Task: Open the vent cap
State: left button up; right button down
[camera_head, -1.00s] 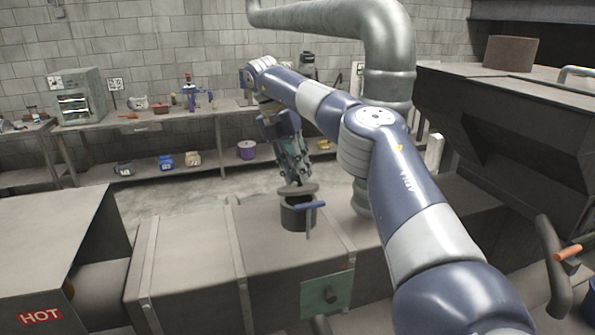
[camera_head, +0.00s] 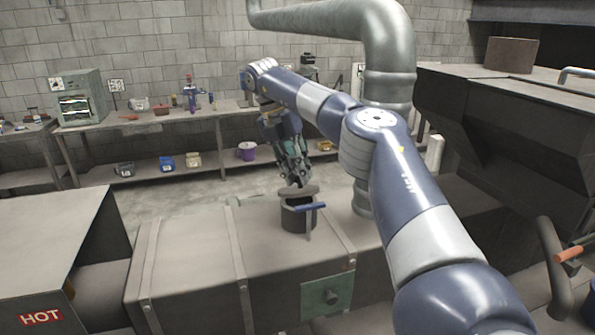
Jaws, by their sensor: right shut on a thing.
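The vent cap (camera_head: 300,191) is a grey round lid above a short dark vent pipe (camera_head: 297,218) on top of the long grey duct. A blue-handled lever (camera_head: 311,207) sits at the pipe's front right. My right gripper (camera_head: 297,182) comes down from above and is shut on the vent cap, at the cap's far side. The fingertips are small and partly hidden by the cap. A dark gap shows between the cap and the pipe's rim. My left gripper is out of view.
A box with a HOT label (camera_head: 40,317) stands at the left. A large silver pipe (camera_head: 389,82) rises behind my right arm. Workbenches with tools line the back wall.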

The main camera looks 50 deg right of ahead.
aim_at(301, 189)
jog(key=shift+f, duration=0.1)
jog(key=c, duration=1.6)
grip_release()
jog(key=shift+o, duration=1.3)
jog(key=shift+w, duration=0.15)
jog(key=shift+w+d+f, duration=0.1)
jog(key=shift+w+f, duration=0.05)
jog(key=shift+w, duration=0.05)
jog(key=shift+s, duration=0.25)
jog(key=shift+s+a+f+t+h, duration=0.1)
jog(key=shift+s+a+t+h, duration=0.3)
jog(key=shift+t, duration=0.3)
jog(key=shift+s+a+f+m+t+h, duration=0.2)
jog(key=shift+s+f+t+h, duration=0.25)
jog(key=shift+t, duration=0.3)
jog(key=shift+s+a+f+m+t+h, duration=0.2)
jog(key=shift+s+f+t+h, duration=0.25)
jog(key=shift+t, duration=0.3)
